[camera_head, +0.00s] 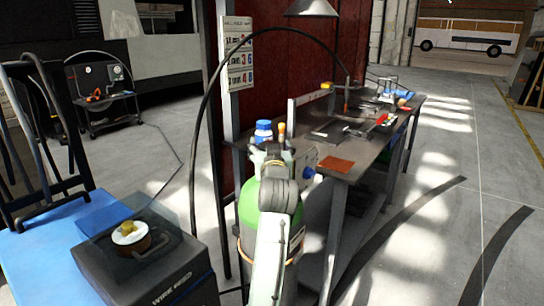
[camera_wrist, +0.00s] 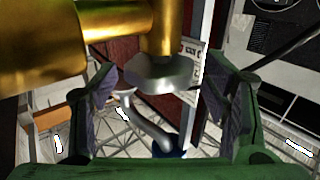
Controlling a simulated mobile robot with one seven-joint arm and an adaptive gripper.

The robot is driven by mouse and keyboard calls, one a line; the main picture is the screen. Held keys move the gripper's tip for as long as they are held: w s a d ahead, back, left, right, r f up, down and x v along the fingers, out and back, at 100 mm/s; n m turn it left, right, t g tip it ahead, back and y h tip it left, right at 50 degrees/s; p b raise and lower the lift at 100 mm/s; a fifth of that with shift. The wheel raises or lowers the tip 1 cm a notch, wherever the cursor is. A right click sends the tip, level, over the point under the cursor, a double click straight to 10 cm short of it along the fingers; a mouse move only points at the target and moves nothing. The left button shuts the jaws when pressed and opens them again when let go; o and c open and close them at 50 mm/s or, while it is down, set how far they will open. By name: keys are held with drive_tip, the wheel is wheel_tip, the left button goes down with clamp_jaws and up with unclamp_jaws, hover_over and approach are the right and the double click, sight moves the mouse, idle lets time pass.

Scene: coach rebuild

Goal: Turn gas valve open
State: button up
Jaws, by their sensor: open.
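The green gas cylinder (camera_head: 248,207) stands beside the workbench in the head view, largely hidden behind my arm. Its valve top cannot be made out clearly there. In the wrist view a brass valve body (camera_wrist: 85,35) fills the upper left, with a brass stem (camera_wrist: 160,28) ending in a grey faceted fitting (camera_wrist: 158,76). My gripper (camera_wrist: 161,82) is open, with its two fingers on either side of this fitting. Gaps show between both fingers and the fitting, so it is not gripped. Whether the fitting is the valve's turning part, I cannot tell.
The workbench (camera_head: 405,125) with scattered tools stands just right of the cylinder. A black wire feeder box (camera_head: 150,275) with a spool stands on a blue surface (camera_head: 40,265) at left. A black hose (camera_head: 205,90) arches above. Open floor (camera_head: 450,230) lies at right.

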drive_tip(key=s, duration=1)
drive_tip(key=shift+s+d, duration=0.2)
drive_tip(key=shift+d, duration=0.1)
drive_tip(key=shift+a, duration=0.1)
